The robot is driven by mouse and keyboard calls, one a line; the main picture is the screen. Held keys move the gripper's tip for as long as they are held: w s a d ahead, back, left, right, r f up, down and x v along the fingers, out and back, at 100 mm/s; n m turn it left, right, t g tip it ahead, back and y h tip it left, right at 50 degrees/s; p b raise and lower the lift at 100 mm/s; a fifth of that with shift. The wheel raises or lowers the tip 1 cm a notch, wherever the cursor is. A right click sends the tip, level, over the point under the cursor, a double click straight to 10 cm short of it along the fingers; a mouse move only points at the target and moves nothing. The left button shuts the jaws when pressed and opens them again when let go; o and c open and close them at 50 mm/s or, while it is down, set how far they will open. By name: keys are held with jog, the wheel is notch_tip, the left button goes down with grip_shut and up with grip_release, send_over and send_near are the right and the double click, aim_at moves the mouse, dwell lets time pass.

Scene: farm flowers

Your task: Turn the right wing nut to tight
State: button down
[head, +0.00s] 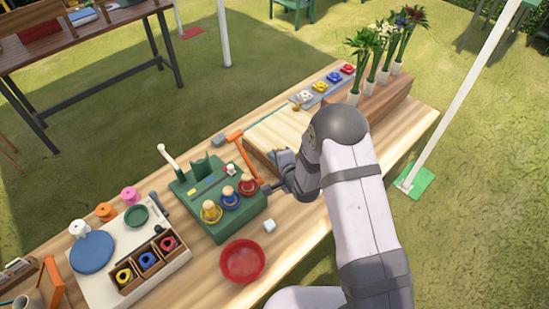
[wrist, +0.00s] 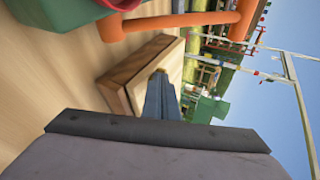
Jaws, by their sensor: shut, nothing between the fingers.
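A green fixture (head: 215,172) stands mid-table in the head view. I cannot make out which part is the right wing nut. My gripper (head: 268,188) is shut and empty, just right of the red piece. Contact cannot be told. In the wrist view the closed fingers (wrist: 159,76) point toward a wooden block (wrist: 135,72), with a green and red part (wrist: 60,10) at the top left.
A pale board (head: 285,132) is behind my gripper. A tray (head: 150,235) stands left.

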jog(key=shift+a+m+t+h+b, duration=0.2)
jog(key=shift+m+h+b, duration=0.15)
jog(key=shift+m+h, duration=0.25)
jog(key=shift+a+m+t+h+b, duration=0.1)
jog(key=shift+m+t+h+b, duration=0.1)
jog(key=shift+m+h+b, duration=0.3)
jog(key=shift+a+f+b, duration=0.1)
jog(key=shift+a+b, duration=0.1)
jog(key=shift+b, duration=0.55)
jog(key=shift+w+a+m+h+b, duration=0.45)
jog(key=shift+a+b, duration=0.3)
jog(key=shift+b, duration=1.4)
jog(key=shift+w+a+m+h+b, duration=0.4)
jog(key=shift+a+b, duration=0.3)
jog(key=shift+b, duration=1.4)
jog(key=shift+w, duration=0.15)
jog(key=shift+d+b, duration=0.15)
jog(key=shift+b, duration=0.25)
